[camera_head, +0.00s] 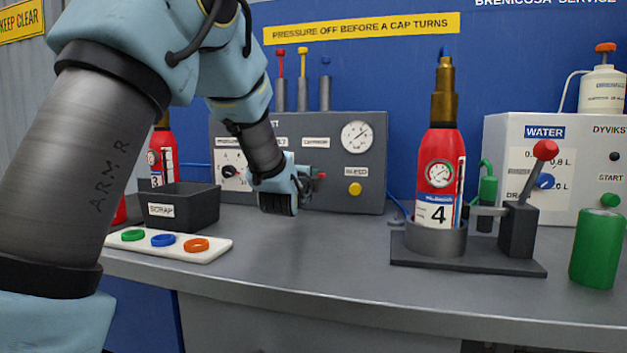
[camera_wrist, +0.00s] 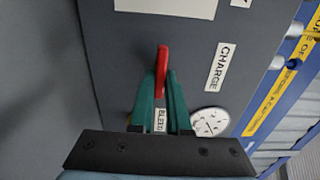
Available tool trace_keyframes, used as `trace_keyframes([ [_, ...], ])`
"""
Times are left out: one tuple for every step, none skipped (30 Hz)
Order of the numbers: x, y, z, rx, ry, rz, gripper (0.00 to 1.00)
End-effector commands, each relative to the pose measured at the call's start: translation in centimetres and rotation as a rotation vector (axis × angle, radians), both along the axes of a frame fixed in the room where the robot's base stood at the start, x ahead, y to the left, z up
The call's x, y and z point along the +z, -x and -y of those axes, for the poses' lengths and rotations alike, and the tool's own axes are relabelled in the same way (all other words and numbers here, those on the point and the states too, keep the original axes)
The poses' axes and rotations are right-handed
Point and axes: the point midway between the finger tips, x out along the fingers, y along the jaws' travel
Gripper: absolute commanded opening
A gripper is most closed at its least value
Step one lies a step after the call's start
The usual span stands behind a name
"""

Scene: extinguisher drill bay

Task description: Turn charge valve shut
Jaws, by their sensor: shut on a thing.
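The charge valve's red handle shows in the wrist view (camera_wrist: 162,58) beside the CHARGE label on the grey test panel. My gripper (camera_head: 306,180) is at the panel front. In the wrist view its green fingers (camera_wrist: 161,80) are shut on the red handle, one on each side. The handle's far end sticks out beyond the fingertips. The valve's stem is hidden, and I cannot tell how far the valve is turned.
The panel (camera_head: 375,160) also has a gauge (camera_head: 357,136) and a yellow BLEED button (camera_head: 355,188). A scrap bin (camera_head: 180,212) and a tray with coloured rings (camera_head: 205,254) stand left. Extinguisher 4 (camera_head: 440,175) stands in a clamp at right. The middle bench is clear.

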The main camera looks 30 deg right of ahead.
Motion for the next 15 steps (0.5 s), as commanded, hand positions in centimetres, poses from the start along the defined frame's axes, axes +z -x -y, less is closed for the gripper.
trace_keyframes([
  [-0.02,-0.01,-0.01,0.0,-0.004,0.003,0.0],
  [-0.02,-0.01,-0.01,0.0,-0.005,0.005,0.0],
  [-0.01,-0.01,-0.01,0.0,-0.007,0.006,0.0],
  [-0.01,-0.01,-0.01,0.0,-0.007,0.006,0.0],
  [-0.01,-0.01,-0.01,0.0,-0.007,0.007,0.0],
  [-0.01,-0.01,-0.01,0.0,-0.007,0.007,0.0],
  [-0.01,-0.01,-0.01,0.0,-0.007,0.007,0.0],
  [-0.01,-0.01,-0.01,0.0,-0.007,0.007,0.0],
  [-0.02,-0.01,-0.01,0.0,-0.007,0.007,0.0],
  [-0.02,-0.01,-0.01,0.0,-0.007,0.007,0.0],
  [-0.02,-0.01,-0.01,0.0,-0.007,0.007,0.0],
  [-0.02,-0.01,-0.01,0.0,-0.007,0.006,0.0],
  [-0.02,-0.01,-0.01,0.0,-0.007,0.006,0.16],
  [-0.03,-0.01,-0.01,0.0,-0.007,0.005,0.19],
  [-0.03,-0.01,-0.01,0.0,-0.007,0.005,0.24],
])
